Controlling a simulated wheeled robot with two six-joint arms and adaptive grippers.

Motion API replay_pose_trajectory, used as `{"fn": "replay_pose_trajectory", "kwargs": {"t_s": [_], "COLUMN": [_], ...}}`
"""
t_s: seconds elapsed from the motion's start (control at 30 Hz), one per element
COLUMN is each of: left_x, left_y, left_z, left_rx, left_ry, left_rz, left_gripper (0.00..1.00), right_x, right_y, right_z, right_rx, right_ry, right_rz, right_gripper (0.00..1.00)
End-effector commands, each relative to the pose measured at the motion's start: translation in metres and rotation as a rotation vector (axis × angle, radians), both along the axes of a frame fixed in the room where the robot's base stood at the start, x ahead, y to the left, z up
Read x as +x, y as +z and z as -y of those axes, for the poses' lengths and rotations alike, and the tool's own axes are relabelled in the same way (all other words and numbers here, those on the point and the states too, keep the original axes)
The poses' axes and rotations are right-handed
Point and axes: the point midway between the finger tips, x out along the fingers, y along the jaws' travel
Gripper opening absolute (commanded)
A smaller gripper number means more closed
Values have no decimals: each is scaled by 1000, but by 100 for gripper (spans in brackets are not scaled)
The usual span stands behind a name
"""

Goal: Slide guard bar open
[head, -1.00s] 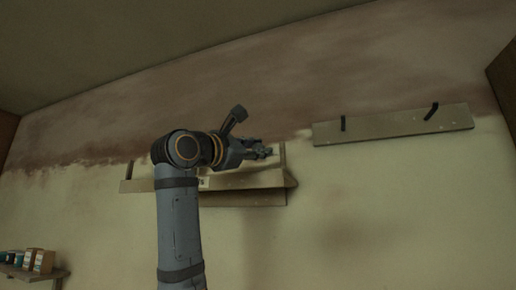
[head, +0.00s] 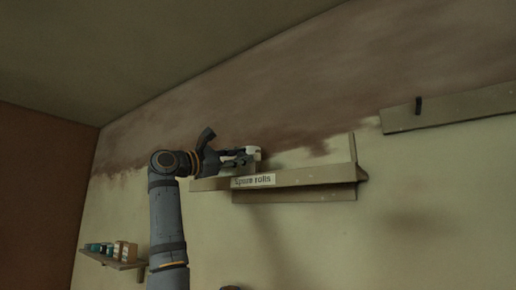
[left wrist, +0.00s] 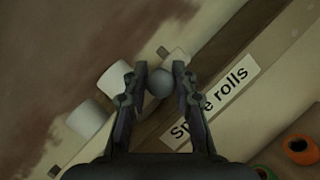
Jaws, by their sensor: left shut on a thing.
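My left gripper (head: 250,154) is at the wall shelf (head: 310,177), just above its "Spare rolls" label (head: 253,181). In the left wrist view its two fingers (left wrist: 160,76) are closed around a grey round knob (left wrist: 160,84). The knob sits beside a pale strip (left wrist: 181,58) along the shelf's upper side; I take this strip for the guard bar, though the fingers hide much of it. White rolls (left wrist: 114,78) lie on the wall side of the knob. The label (left wrist: 228,88) shows to the right of the fingers.
A board with a dark hook (head: 418,106) is on the wall at the right. A small shelf (head: 112,260) with several little boxes and jars is at the lower left. Dark round things with orange rims (left wrist: 299,149) show at the wrist view's lower right.

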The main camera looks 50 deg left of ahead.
Motion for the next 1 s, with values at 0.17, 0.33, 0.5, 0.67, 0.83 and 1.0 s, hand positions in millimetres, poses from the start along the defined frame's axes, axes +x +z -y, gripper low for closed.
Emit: {"fn": "replay_pose_trajectory", "kwargs": {"t_s": [0.17,0.33,0.5,0.67,0.83,1.0], "left_x": [-3,-4,-4,-5,-4,-5], "left_y": [0,-1,-1,0,-1,-1], "left_z": [-17,-22,-23,-23,-23,-22], "left_rx": [-2,-1,-1,-1,-1,0], "left_ry": [0,1,3,3,3,1], "left_rz": [-4,-3,-1,1,-1,-2], "left_gripper": [0,0,0,32,50,50], "right_x": [0,0,0,0,0,0], "right_y": [7,7,7,8,7,7], "right_z": [1,2,4,4,4,3], "right_rx": [-1,-3,-5,-4,-4,-3], "right_ry": [1,1,1,2,2,1], "right_rz": [0,0,0,0,0,0], "right_gripper": [40,40,40,40,40,40]}}
